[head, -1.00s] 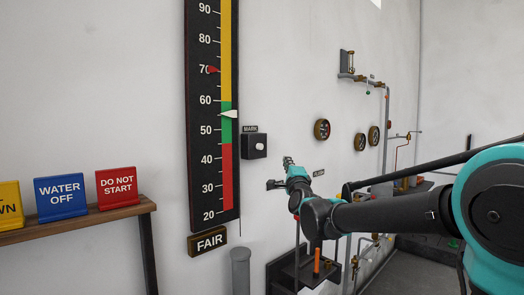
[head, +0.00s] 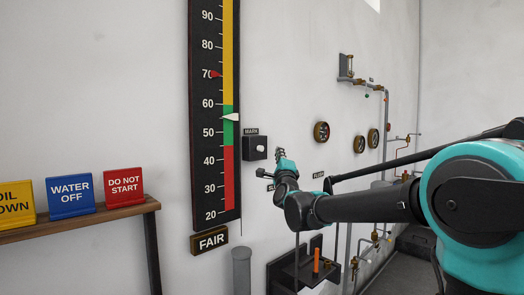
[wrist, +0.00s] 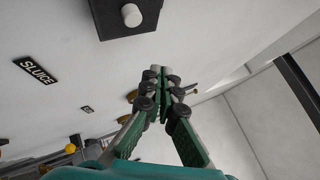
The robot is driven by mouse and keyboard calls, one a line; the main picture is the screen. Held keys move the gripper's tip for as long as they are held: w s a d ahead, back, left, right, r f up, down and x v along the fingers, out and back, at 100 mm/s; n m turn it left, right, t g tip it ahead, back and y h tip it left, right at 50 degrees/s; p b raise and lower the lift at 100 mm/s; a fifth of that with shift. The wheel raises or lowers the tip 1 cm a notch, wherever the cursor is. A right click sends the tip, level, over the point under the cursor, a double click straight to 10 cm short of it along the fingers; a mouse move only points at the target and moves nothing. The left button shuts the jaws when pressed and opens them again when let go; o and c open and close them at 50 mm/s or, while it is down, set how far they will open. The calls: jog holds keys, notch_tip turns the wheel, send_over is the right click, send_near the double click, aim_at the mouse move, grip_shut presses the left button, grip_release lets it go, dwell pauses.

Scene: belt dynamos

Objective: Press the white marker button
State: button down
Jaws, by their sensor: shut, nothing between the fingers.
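The white marker button (head: 261,148) is a small round knob on a black box (head: 249,152) on the wall, under a MARK label and right of the tall gauge. In the wrist view the white button (wrist: 131,15) shows near the top edge, with part of its black box (wrist: 112,24) cut off. My gripper (head: 280,152) is just right of the box in the head view, fingers pointing up. In the wrist view my gripper's fingertips (wrist: 160,72) are together and empty, below and right of the button. I see a gap in the picture between them and the button.
The tall gauge (head: 214,120) has a white pointer (head: 230,117) in the mid 50s and a red one (head: 213,74) near 70. A SLUICE plate (wrist: 36,71) is on the wall. A dark shelf (head: 288,275) stands below my arm; round dials and pipes are at right.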

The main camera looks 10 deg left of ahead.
jog(key=shift+w+a, duration=0.95)
jog(key=shift+a, duration=0.25)
jog(key=shift+w+a, duration=0.9)
jog(key=shift+a, duration=0.25)
jog(key=shift+w+a, duration=0.25)
jog(key=shift+a, duration=0.1)
jog(key=shift+w+a, duration=0.3)
jog(key=shift+a, duration=0.1)
dwell(0.6)
jog(key=shift+s+d, duration=0.1)
jog(key=shift+d, duration=0.05)
jog(key=shift+s+d, duration=0.5)
jog(key=shift+d, duration=0.1)
dwell(0.3)
jog(key=shift+s+d, duration=0.75)
jog(key=shift+d, duration=0.25)
jog(key=shift+s+d, duration=0.75)
jog(key=shift+d, duration=0.2)
